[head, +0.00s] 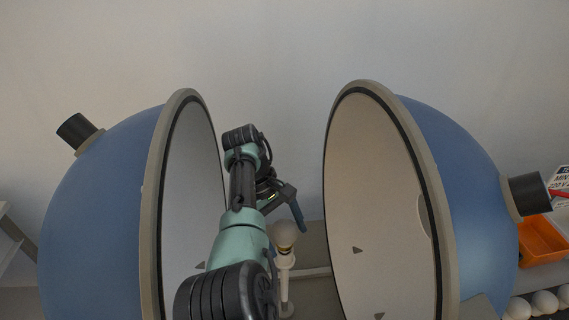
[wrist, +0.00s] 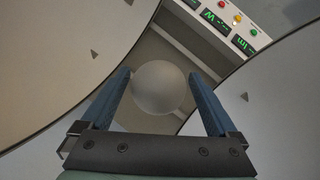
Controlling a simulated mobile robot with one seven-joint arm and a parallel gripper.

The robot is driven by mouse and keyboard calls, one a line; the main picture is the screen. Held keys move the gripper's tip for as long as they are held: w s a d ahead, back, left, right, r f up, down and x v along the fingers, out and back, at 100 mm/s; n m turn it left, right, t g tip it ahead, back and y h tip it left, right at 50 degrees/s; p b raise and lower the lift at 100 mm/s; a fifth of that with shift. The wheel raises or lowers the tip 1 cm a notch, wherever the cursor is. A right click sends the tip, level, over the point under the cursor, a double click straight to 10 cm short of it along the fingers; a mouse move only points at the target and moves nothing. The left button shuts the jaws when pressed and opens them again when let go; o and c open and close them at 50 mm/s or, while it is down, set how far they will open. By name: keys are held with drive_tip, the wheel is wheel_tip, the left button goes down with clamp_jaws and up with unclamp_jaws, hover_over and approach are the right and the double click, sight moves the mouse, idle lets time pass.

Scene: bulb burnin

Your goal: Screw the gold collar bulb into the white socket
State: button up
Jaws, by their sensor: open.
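A bulb with a frosted white globe (head: 284,234) and a gold collar (head: 285,249) stands upright atop a slim white post with the white socket (head: 285,264), between two open half-spheres. I cannot tell how deep the collar sits in the socket. My gripper (head: 298,214) is open, its blue fingers above and close to the bulb in the head view. In the wrist view, the bulb's globe (wrist: 158,88) shows between the two open fingers of my gripper (wrist: 161,74). The globe hides its collar and the socket there. Whether a finger touches the globe is unclear.
Blue half-spheres with pale insides stand close on the left (head: 95,205) and right (head: 455,190), leaving a narrow gap. A panel with green displays and coloured buttons (wrist: 228,22) shows in the wrist view. An orange bin (head: 543,242) and several white bulbs (head: 544,302) lie far right.

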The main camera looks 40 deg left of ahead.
drive_tip(key=n+p, duration=0.2)
drive_tip(key=n+t+p, duration=0.1)
drive_tip(key=n+p, duration=0.1)
drive_tip(key=p, duration=0.1)
drive_tip(key=n+t+y+p, duration=0.1)
drive_tip(key=p, duration=0.2)
drive_tip(key=shift+d+r+n, duration=0.15)
drive_tip(key=shift+r+n, duration=0.25)
drive_tip(key=n+p, duration=0.2)
drive_tip(key=p, duration=0.1)
drive_tip(key=n+t+y+p, duration=0.1)
drive_tip(key=n+p, duration=0.1)
drive_tip(key=p, duration=0.1)
drive_tip(key=shift+n+y, duration=0.3)
drive_tip(key=shift+n, duration=0.1)
drive_tip(key=n+y+p, duration=0.1)
drive_tip(key=n, duration=0.1)
drive_tip(key=n+y+p, duration=0.1)
drive_tip(key=n+p, duration=0.1)
drive_tip(key=n, duration=0.1)
drive_tip(key=shift+f+t, duration=0.2)
drive_tip(key=shift+t, duration=0.2)
drive_tip(key=shift+w+f+n+y, duration=0.1)
drive_tip(key=shift+f+n+y, duration=0.1)
drive_tip(key=shift+n+y, duration=0.35)
drive_tip(key=n+y, duration=0.1)
drive_tip(key=n, duration=0.2)
